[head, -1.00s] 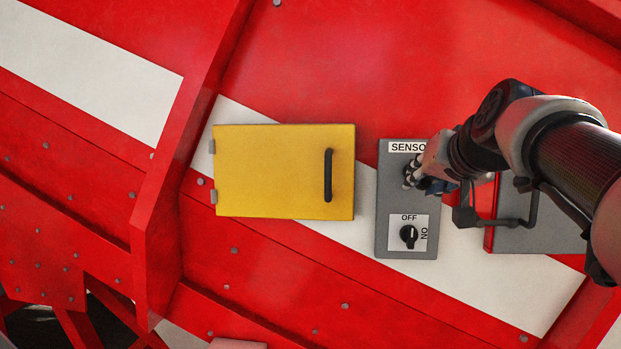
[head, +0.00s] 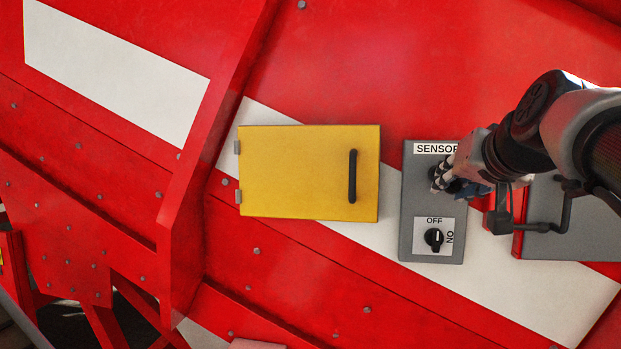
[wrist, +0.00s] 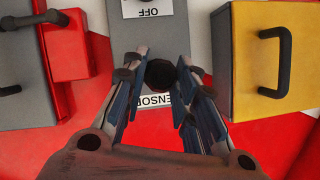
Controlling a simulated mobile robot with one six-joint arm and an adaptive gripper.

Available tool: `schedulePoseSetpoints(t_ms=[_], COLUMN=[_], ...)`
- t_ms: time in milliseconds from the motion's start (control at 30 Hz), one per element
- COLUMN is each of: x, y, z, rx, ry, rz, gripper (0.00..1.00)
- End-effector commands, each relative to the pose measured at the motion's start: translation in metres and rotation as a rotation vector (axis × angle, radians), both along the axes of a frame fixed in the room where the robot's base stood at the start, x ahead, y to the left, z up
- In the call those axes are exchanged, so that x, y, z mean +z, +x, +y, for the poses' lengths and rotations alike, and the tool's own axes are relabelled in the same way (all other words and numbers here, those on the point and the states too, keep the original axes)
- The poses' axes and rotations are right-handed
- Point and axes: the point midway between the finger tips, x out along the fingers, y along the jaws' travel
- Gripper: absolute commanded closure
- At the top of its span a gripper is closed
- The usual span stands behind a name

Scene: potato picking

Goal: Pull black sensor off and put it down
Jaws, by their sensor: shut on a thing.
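A grey sensor panel (head: 420,200) is on the red machine wall, with a SENSOR label at its top and an OFF/ON knob (head: 433,238) below. My gripper (head: 443,177) is at the panel between label and knob, coming in from the right. In the wrist view my gripper (wrist: 159,70) has its fingers around the round black sensor (wrist: 161,74), shut on it. The sensor is in front of the panel. I cannot tell whether it still touches the panel. In the head view my fingers mostly hide it.
A yellow box (head: 300,172) with a black handle is left of the panel. A grey box (head: 568,240) with a dark handle is to the right, partly behind my arm. A red block (wrist: 65,45) sits beside the panel in the wrist view.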

Motion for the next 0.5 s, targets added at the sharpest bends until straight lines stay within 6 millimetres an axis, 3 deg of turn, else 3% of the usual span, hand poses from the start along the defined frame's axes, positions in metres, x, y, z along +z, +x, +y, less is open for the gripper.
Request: schedulePoseSetpoints(t_ms=[233, 500], x=[0.0, -0.001], y=[-0.003, -0.022], z=[0.001, 0.006], rx=[-0.001, -0.001], ry=[0.0, -0.001], rz=[-0.002, -0.003], gripper=[0.96, 0.96])
